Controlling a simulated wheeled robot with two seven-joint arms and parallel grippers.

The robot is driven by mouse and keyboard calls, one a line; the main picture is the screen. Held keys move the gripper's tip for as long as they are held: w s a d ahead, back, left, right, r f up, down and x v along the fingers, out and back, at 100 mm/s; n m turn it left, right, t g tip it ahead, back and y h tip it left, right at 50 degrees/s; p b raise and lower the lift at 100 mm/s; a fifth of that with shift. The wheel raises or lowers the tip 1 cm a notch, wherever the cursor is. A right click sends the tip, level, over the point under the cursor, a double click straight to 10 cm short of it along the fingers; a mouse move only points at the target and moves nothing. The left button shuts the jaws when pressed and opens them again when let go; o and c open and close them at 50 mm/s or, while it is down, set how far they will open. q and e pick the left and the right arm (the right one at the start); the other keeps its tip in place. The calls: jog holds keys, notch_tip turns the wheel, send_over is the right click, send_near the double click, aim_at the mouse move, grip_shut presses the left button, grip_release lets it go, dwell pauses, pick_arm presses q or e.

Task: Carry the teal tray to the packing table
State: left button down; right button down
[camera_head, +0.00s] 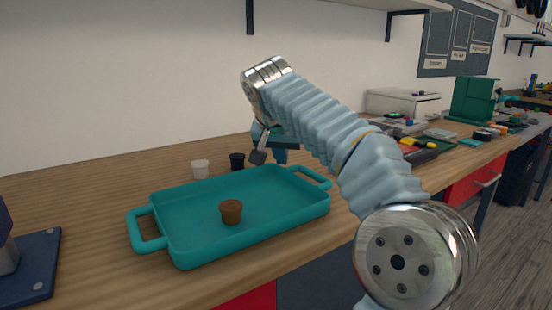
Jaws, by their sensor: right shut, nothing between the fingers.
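The teal tray (283,218) sits on the wooden workbench in the middle of the view, with a loop handle at its left end and another at its right end. A small brown round piece (231,211) stands inside it. My right arm comes in from the lower right and bends down behind the tray. My right gripper (258,157) is shut and empty, above the bench just past the tray's far edge, apart from the handles. My left gripper is not in view.
A white cup (200,169) and a black cup (237,161) stand behind the tray. A dark blue base plate (32,262) is at the left front. A green holder (473,99), a white box (403,103) and several small parts crowd the bench's right. The wood left of the cups is clear.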

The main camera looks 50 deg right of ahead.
jog(key=shift+w+d+f, duration=0.1)
jog(key=shift+d+f, duration=0.15)
jog(key=shift+f, duration=0.15)
jog(key=shift+f+b, duration=0.35)
jog(key=shift+b, duration=0.05)
jog(key=shift+a+f, duration=0.1)
